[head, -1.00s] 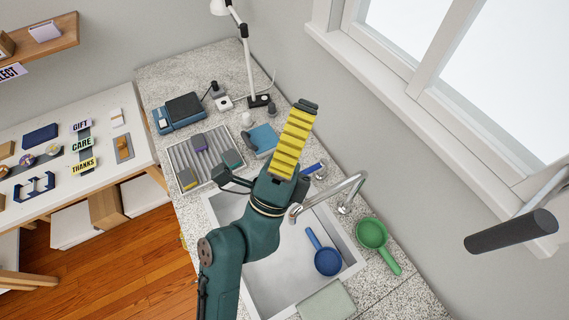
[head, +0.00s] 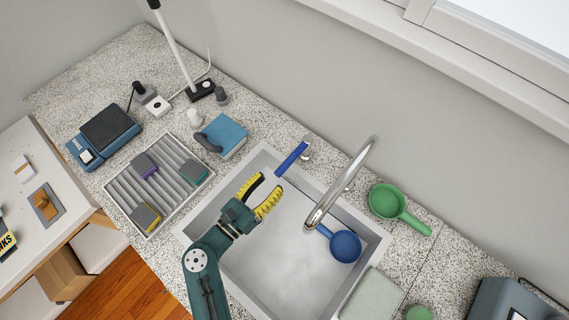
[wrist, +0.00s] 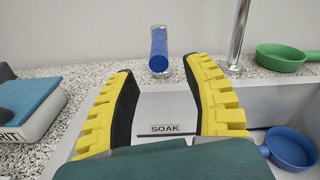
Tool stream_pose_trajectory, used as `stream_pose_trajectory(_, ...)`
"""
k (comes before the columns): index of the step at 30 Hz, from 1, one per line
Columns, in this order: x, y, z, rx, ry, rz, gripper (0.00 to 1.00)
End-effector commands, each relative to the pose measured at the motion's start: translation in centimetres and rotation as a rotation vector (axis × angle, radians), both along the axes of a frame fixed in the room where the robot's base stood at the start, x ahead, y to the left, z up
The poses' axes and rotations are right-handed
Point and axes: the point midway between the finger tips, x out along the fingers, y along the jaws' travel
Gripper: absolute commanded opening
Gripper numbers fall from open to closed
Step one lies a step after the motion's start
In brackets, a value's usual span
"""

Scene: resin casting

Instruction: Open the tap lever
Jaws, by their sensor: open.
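The tap lever (head: 292,158) is a blue bar on a metal base at the back rim of the sink, left of the curved metal spout (head: 342,184). In the wrist view the blue lever (wrist: 159,50) points toward the camera, centred beyond the fingertips. My gripper (head: 265,190) has yellow ridged fingers with dark inner pads. It is open and empty over the sink, in front of the lever and apart from it. In the wrist view the gripper (wrist: 160,85) frames the lever between its two fingers.
The sink (head: 262,262) holds a blue ladle (head: 345,246) below the spout. A green ladle (head: 385,201) lies on the counter to the right. A ribbed tray (head: 125,205) with several small blocks and a blue pad (head: 226,133) stand to the left. The wall is close behind.

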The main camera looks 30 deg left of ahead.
Motion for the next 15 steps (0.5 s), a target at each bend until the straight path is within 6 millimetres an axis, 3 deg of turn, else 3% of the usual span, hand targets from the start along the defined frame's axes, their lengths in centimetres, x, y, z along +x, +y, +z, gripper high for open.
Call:
stream_pose_trajectory(6, 4.9, -1.2, 0.1, 0.002, -0.002, -0.004, 0.50)
stream_pose_trajectory(15, 6.9, -1.5, 0.0, -0.001, -0.001, 0.001, 0.50)
